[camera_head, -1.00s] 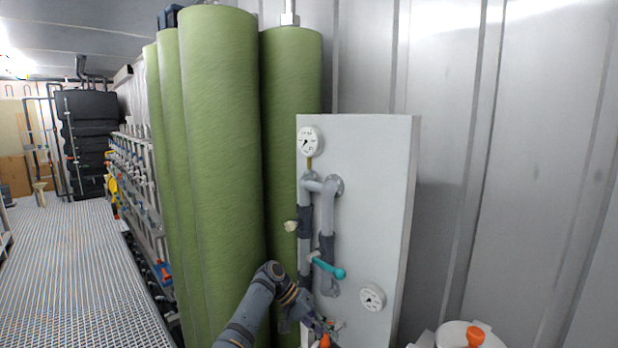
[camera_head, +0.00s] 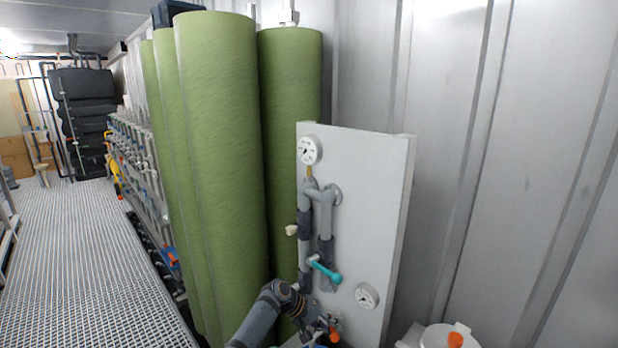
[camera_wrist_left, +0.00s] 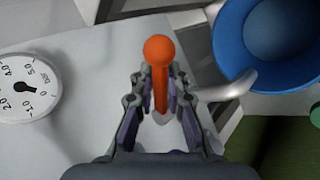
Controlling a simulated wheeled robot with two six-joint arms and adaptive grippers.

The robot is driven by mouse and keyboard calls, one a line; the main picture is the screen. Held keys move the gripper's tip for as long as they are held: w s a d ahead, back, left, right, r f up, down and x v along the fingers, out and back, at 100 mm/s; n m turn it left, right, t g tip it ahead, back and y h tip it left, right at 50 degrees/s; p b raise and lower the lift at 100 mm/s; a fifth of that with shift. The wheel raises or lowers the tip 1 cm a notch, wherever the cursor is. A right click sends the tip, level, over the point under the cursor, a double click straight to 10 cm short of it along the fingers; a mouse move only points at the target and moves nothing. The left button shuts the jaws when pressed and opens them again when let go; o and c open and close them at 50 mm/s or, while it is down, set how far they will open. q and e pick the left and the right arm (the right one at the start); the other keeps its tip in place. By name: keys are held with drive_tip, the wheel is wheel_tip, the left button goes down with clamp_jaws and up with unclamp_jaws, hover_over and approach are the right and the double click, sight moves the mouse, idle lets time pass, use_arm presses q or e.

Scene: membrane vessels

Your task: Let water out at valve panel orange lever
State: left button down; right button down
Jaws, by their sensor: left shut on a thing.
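The orange lever (camera_wrist_left: 160,75) with its round knob stands between the two fingers of my left gripper (camera_wrist_left: 158,90) in the left wrist view. The left gripper is shut on it. In the head view the left gripper (camera_head: 326,332) is at the lower part of the pale valve panel (camera_head: 372,210), with the orange knob (camera_head: 334,337) just showing at its fingers. The lever's base is mostly hidden by the gripper. My right gripper is in neither current view.
A teal lever (camera_head: 326,270) and grey pipes (camera_head: 304,230) sit above the gripper. One gauge (camera_head: 310,150) is at the panel top, another (camera_head: 367,296) at lower right. Tall green vessels (camera_head: 222,170) stand left. A blue round container (camera_wrist_left: 268,40) shows in the wrist view.

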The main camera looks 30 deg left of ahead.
use_arm(q)
drive_tip(key=w+n+t+y+p, duration=0.1)
drive_tip(key=n+p, duration=0.1)
drive_tip(key=p, duration=0.1)
drive_tip(key=w+d+n+t+y+p, duration=0.1)
drive_tip(key=n+y+p, duration=0.1)
drive_tip(key=n+p, duration=0.1)
drive_tip(key=w+d+n+t+y+p, duration=0.1)
drive_tip(key=n+y+p, duration=0.1)
drive_tip(key=p, duration=0.3)
drive_tip(key=shift+d+n+t, duration=0.15)
drive_tip(key=shift+n+t, duration=0.25)
drive_tip(key=shift+n, duration=0.2)
drive_tip(key=c, duration=1.3)
unclamp_jaws()
drive_tip(key=shift+s, duration=0.1)
